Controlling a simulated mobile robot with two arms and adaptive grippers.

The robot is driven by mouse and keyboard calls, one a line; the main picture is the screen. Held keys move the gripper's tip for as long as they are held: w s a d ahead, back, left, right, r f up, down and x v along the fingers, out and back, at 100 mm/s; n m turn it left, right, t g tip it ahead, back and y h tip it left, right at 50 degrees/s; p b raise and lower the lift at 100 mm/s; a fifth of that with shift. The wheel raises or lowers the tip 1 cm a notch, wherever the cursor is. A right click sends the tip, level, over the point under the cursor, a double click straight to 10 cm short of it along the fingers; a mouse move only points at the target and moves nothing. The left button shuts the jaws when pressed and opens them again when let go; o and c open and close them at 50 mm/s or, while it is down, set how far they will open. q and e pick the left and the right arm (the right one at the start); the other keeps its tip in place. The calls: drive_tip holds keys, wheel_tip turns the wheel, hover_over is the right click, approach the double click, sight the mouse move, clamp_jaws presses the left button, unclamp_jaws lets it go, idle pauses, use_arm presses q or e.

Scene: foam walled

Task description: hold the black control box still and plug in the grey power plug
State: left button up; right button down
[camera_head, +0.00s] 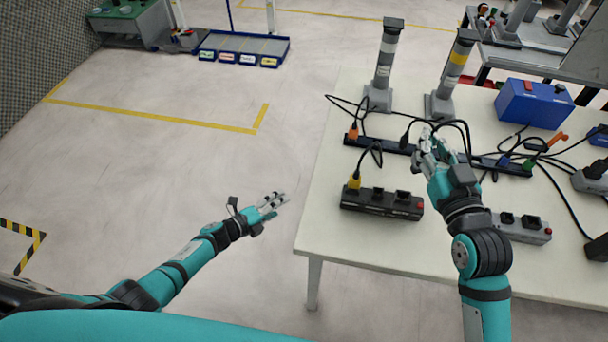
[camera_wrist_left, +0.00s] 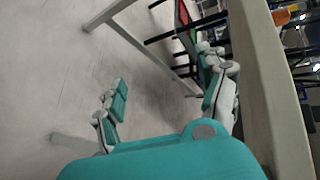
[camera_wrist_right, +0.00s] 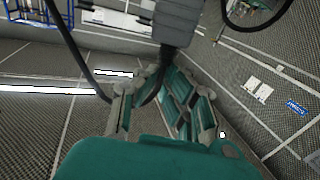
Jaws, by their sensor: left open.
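The black control box (camera_head: 382,204) lies near the table's left front edge, with a yellow plug (camera_head: 354,181) on a black cable at its left end. My left gripper (camera_head: 272,203) is open and empty, left of the table edge and apart from the box. Its spread fingers show in the left wrist view (camera_wrist_left: 165,85). My right gripper (camera_head: 426,150) is over the table behind and right of the box, among black cables. In the right wrist view a dark grey block (camera_wrist_right: 175,22) appears just beyond its fingers (camera_wrist_right: 160,85).
A long black strip (camera_head: 380,143) with an orange plug (camera_head: 352,132) lies behind the box. Two striped posts (camera_head: 385,60) (camera_head: 452,75) and a blue box (camera_head: 535,103) stand further back. A grey socket strip (camera_head: 520,228) lies right of my right forearm. Loose cables cross the table's right side.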

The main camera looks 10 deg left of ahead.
use_arm(q)
drive_tip(key=w+d+r+m+g+h, duration=0.2)
drive_tip(key=w+r+m+h, duration=0.1)
drive_tip(key=r+m, duration=0.45)
drive_tip(key=w+d+r+m+g+h, duration=0.2)
drive_tip(key=w+r+m, duration=0.1)
drive_tip(key=r+m, duration=0.45)
drive_tip(key=m+g+h, duration=0.1)
drive_tip(key=m+g, duration=0.6)
drive_tip(key=m, duration=0.6)
approach(349, 195)
drive_tip(key=a, duration=0.2)
use_arm(e)
drive_tip(key=shift+s, duration=0.1)
use_arm(q)
drive_tip(key=shift+w+d+f, duration=0.4)
drive_tip(key=shift+d+f, duration=0.05)
drive_tip(key=shift+f, duration=0.05)
drive_tip(key=x, duration=1.1)
drive_tip(key=shift+c, duration=0.3)
drive_tip(key=c, duration=1.4)
use_arm(e)
drive_tip(key=shift+m+h, duration=0.3)
